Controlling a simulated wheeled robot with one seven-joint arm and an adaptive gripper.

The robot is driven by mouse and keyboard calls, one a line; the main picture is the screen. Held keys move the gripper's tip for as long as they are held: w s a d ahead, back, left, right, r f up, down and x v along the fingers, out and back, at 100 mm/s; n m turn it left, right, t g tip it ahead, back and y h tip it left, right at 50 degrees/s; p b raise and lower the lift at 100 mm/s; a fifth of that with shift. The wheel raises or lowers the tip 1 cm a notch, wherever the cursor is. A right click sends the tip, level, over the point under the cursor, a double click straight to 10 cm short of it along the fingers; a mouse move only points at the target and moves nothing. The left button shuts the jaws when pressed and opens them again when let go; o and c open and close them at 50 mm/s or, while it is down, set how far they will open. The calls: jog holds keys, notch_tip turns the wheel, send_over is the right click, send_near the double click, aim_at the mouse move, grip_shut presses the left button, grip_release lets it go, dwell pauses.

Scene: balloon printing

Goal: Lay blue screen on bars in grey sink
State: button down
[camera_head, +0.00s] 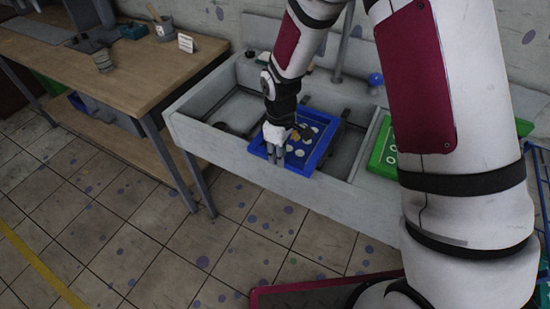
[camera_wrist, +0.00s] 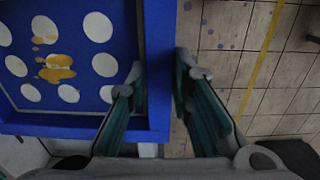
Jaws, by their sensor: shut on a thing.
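The blue screen (camera_head: 312,160) is a square blue frame with white round spots and an orange-brown stain. It lies over the middle of the grey sink (camera_head: 180,120), apparently at or just above the dark bars (camera_head: 346,113); contact is hard to tell. My gripper (camera_head: 275,150) is at its left front edge. In the wrist view my gripper (camera_wrist: 160,98) has its fingers on either side of the frame edge of the blue screen (camera_wrist: 100,125), shut on it. The bars under the screen are mostly hidden.
A green screen (camera_head: 384,150) lies on the sink's right side, partly behind my arm. A blue ball-shaped thing (camera_head: 375,80) stands at the sink's back. A wooden table (camera_head: 130,70) with cups stands left. A red frame (camera_head: 310,295) is low in front. The tiled floor between is clear.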

aim_at(297, 135)
jog(key=shift+w+d+f+b, duration=0.1)
jog(key=shift+w+d+b, duration=0.5)
jog(key=shift+w, duration=0.35)
jog(key=shift+w+d+f+b, duration=0.15)
jog(key=shift+w+d+b, duration=0.2)
jog(key=shift+w+d, duration=0.55)
jog(key=shift+w+d+f+b, duration=0.1)
jog(key=shift+w+d+b, duration=0.4)
jog(key=shift+w, duration=0.55)
jog(key=shift+w+d+f+b, duration=0.45)
jog(key=shift+w+f+b, duration=0.2)
jog(key=shift+w+f, duration=0.1)
jog(key=shift+w+d+f+b, duration=0.5)
jog(key=shift+w+f+b, duration=0.15)
jog(key=shift+f, duration=0.1)
jog(key=shift+w+d+f+b, duration=0.45)
jog(key=shift+w+f+b, duration=0.2)
jog(key=shift+w+f, duration=0.1)
jog(key=shift+s+f+b, duration=0.1)
jog(key=shift+f+b, duration=0.3)
jog(key=shift+f, duration=0.65)
jog(key=shift+f, duration=0.25)
jog(key=c, duration=1.3)
grip_release()
jog(key=shift+c, duration=0.2)
notch_tip(297, 135, up, 12)
jog(key=shift+r, duration=0.1)
